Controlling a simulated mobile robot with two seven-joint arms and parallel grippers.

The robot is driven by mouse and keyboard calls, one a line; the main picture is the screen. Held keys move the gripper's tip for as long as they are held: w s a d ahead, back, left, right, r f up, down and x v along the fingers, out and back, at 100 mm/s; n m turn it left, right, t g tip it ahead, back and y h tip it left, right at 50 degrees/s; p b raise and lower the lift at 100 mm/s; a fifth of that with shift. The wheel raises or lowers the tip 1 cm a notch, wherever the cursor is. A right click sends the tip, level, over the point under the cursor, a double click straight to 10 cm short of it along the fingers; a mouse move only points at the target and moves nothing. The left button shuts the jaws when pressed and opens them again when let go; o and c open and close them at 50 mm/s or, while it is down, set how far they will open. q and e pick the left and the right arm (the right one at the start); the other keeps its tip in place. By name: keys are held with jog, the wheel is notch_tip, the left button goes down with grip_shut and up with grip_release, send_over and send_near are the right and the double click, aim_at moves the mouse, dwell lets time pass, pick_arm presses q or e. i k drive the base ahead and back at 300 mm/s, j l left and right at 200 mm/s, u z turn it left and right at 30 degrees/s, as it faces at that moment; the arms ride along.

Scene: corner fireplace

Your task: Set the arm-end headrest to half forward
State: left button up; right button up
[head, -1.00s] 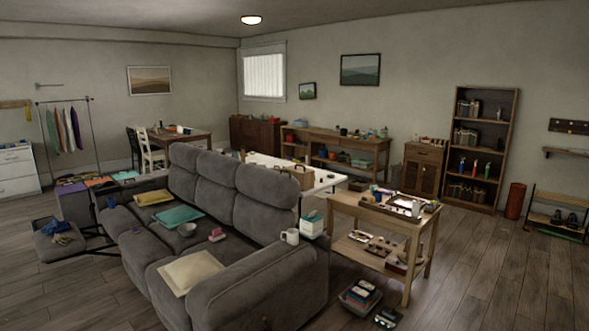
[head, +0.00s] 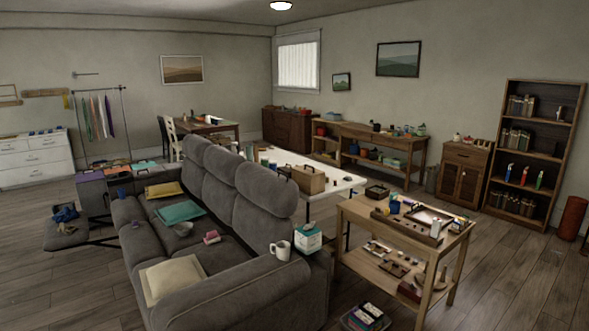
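A grey recliner sofa (head: 219,285) fills the middle foreground, with its back to the right. It has three padded headrests along the top of the back. The headrest nearest the sofa's near arm (head: 266,187) is a rounded grey pad standing roughly in line with the middle headrest (head: 228,169) and the far headrest (head: 196,149). Its exact tilt is hard to tell at this distance. The near arm (head: 240,290) carries a white mug (head: 280,250). Neither of my grippers is in view.
A tissue box (head: 308,238) stands just behind the near arm. A wooden cart (head: 347,214) with trays stands to the right, with a bin of books (head: 365,317) on the floor beside it. A white table (head: 343,181) stands behind the sofa. Floor at the left (head: 60,290) is clear.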

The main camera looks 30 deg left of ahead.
aim_at(274, 193)
jog(key=i+j+u, duration=0.1)
jog(key=i, duration=1.45)
jog(key=i+j, duration=0.4)
jog(key=i, duration=0.15)
jog(key=i+j+u, duration=0.1)
jog(key=i+j, duration=0.3)
jog(key=i, duration=0.2)
